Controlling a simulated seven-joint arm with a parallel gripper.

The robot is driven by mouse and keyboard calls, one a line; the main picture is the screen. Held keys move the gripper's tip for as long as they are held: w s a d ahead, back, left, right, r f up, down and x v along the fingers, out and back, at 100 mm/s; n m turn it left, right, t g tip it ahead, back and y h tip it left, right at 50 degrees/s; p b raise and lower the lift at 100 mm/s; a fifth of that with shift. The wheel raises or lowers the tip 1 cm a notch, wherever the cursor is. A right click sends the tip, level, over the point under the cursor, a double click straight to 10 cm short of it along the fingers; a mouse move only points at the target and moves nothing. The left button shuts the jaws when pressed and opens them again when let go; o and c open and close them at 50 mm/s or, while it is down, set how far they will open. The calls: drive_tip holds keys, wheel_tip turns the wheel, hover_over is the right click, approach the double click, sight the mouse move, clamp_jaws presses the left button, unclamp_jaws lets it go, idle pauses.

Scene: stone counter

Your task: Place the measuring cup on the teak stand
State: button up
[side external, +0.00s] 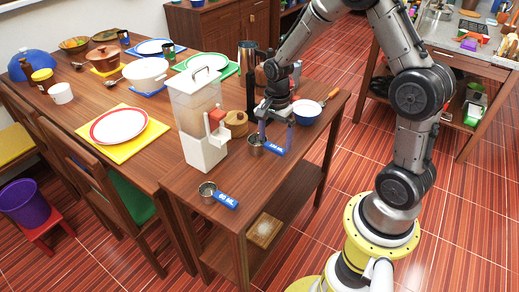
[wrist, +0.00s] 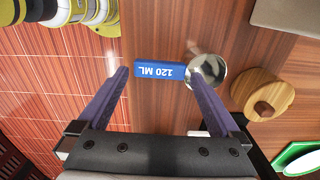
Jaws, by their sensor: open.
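My gripper (side external: 276,132) is open and points down over a steel measuring cup (side external: 256,146) with a blue handle marked 120 ML. In the wrist view the handle (wrist: 160,71) lies between the two fingertips, and the right finger overlaps part of the round bowl (wrist: 216,68). I cannot tell how high the fingertips are above the handle. A second measuring cup (side external: 208,189) with a blue handle lies nearer the table's front corner. I cannot tell for sure which thing is the teak stand; a small square wooden piece (side external: 264,230) lies on the lower shelf.
A white dispenser (side external: 202,125) and a round wooden lidded pot (side external: 236,124) stand left of my gripper. Plates and pans fill the far table. The table's near right edge is close.

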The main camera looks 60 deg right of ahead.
wheel_tip(320, 180, down, 2)
drive_tip(key=shift+f, duration=0.1)
drive_tip(key=c, duration=1.5)
